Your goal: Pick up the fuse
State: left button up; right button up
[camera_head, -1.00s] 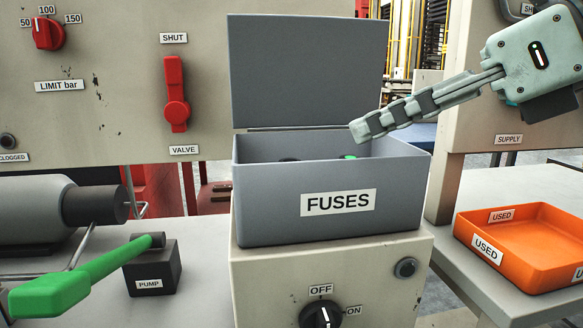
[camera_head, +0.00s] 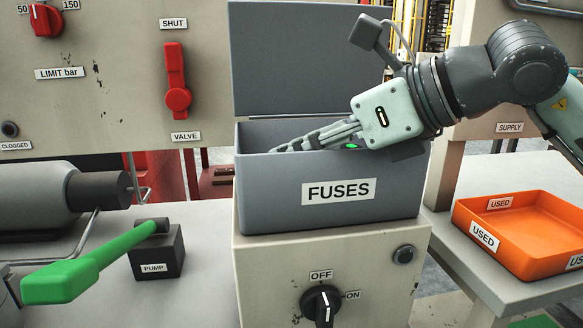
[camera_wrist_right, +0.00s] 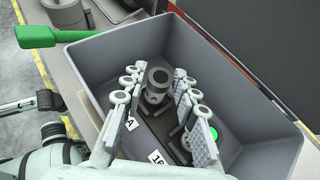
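The grey fuse box (camera_head: 325,205), labelled FUSES, stands with its lid up. My right gripper (camera_head: 285,146) reaches down into it from the right. Another dark fuse (camera_wrist_right: 181,147) lies nearer the palm, partly hidden by the right finger. A green spot (camera_wrist_right: 213,133) shows beside that finger, and also in the head view (camera_head: 352,146). My left gripper is out of view.
An orange tray (camera_head: 464,212) labelled USED stands on the table at right. A pump block (camera_head: 158,255) with a green lever (camera_head: 75,278) is at left. The box walls surround the gripper closely. A rotary switch (camera_head: 321,305) sits below the box.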

grip_shut()
jog(key=shift+d+r, duration=0.1)
jog(key=shift+r, duration=0.05)
dwell(0.4)
